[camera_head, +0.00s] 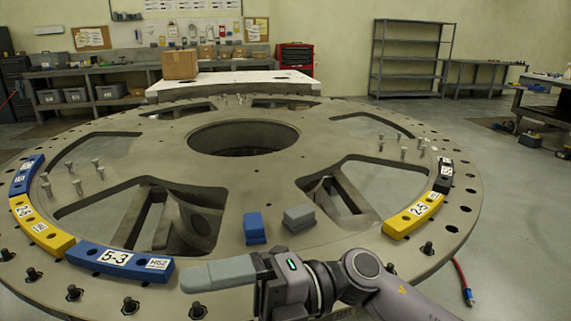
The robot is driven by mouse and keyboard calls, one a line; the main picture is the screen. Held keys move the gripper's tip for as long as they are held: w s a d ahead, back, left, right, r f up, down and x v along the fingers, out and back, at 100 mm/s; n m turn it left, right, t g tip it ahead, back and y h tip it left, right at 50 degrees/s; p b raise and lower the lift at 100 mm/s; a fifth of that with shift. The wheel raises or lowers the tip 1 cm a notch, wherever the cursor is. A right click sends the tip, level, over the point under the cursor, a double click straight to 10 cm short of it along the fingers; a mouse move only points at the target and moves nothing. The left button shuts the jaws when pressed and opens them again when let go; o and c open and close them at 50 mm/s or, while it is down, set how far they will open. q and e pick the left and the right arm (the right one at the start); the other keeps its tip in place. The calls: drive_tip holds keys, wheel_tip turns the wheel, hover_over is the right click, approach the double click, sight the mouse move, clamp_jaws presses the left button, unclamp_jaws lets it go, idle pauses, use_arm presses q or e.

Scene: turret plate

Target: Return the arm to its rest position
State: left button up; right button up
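My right arm (365,275) comes in from the lower right and reaches left across the front edge of the turret plate (330,245). Its gripper (205,275) points left, with pale grey fingers near the blue 5-3 segment (115,257). The fingers overlap from this side, so I cannot tell whether they are open or shut. I see nothing held between them. My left gripper is not in view.
A blue block (255,228) and a grey block (298,217) lie on the plate just beyond my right gripper. Yellow segments (412,216) and (40,228) sit on the rim, with bolts around it. A cardboard box (180,64) stands behind.

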drive_tip(key=w+d+m+t+y+p, duration=0.1)
drive_tip(key=w+d+m+t+y, duration=0.45)
drive_tip(key=m+t, duration=0.8)
drive_tip(key=w+d+f+m+t+h+p, duration=0.1)
drive_tip(key=w+d+f+m+t+h, duration=0.1)
drive_tip(key=d+f+m+t+h, duration=0.45)
drive_tip(key=w+d+f+m+t+h, duration=0.2)
drive_tip(key=f+m+t+h, duration=0.25)
drive_tip(key=m, duration=0.45)
drive_tip(key=s+d+f+m+g+h, duration=0.2)
drive_tip(key=s+d+f+m+h, duration=0.1)
drive_tip(key=f, duration=0.4)
drive_tip(key=s+d+f+m+g+h+p, duration=0.1)
drive_tip(key=s+d+f+m+g+h, duration=0.2)
drive_tip(key=s+d+f, duration=0.3)
drive_tip(key=s+d+f+m+g+h, duration=0.2)
drive_tip(key=s+d+f+m+h, duration=0.1)
drive_tip(key=f, duration=0.6)
drive_tip(key=shift+s+d+h, duration=0.65)
drive_tip(key=shift+s+d, duration=0.55)
drive_tip(key=shift+s, duration=0.05)
